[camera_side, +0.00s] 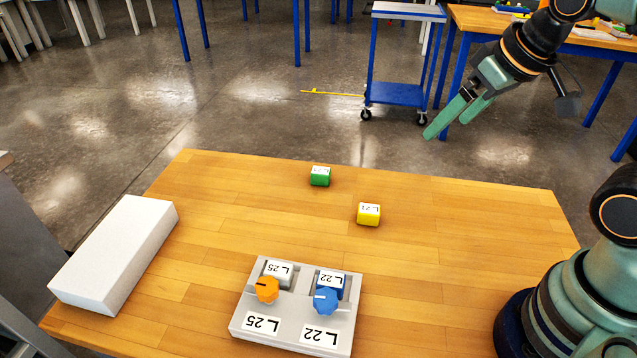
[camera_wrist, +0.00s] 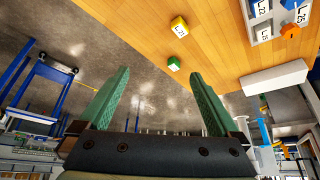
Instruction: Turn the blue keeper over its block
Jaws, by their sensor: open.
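The blue keeper (camera_side: 326,300) is a faceted knob on the right half of a grey fixture (camera_side: 290,338), in front of a blue block (camera_side: 331,283) labelled L 22. An orange keeper (camera_side: 267,289) sits to its left, in front of a grey-white block (camera_side: 279,271) labelled L 25. The fixture also shows at the top right of the wrist view, with the blue keeper (camera_wrist: 289,4) at the picture's edge. My gripper (camera_side: 451,120) is open and empty, high above the far right side of the table, well away from the fixture. Its green fingers (camera_wrist: 164,100) are spread in the wrist view.
A green block (camera_side: 320,176) and a yellow block (camera_side: 368,214) stand on the wooden table (camera_side: 440,250) behind the fixture. A long white box (camera_side: 115,253) lies at the left edge. The table's right side is clear. A blue trolley (camera_side: 398,94) stands on the floor beyond.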

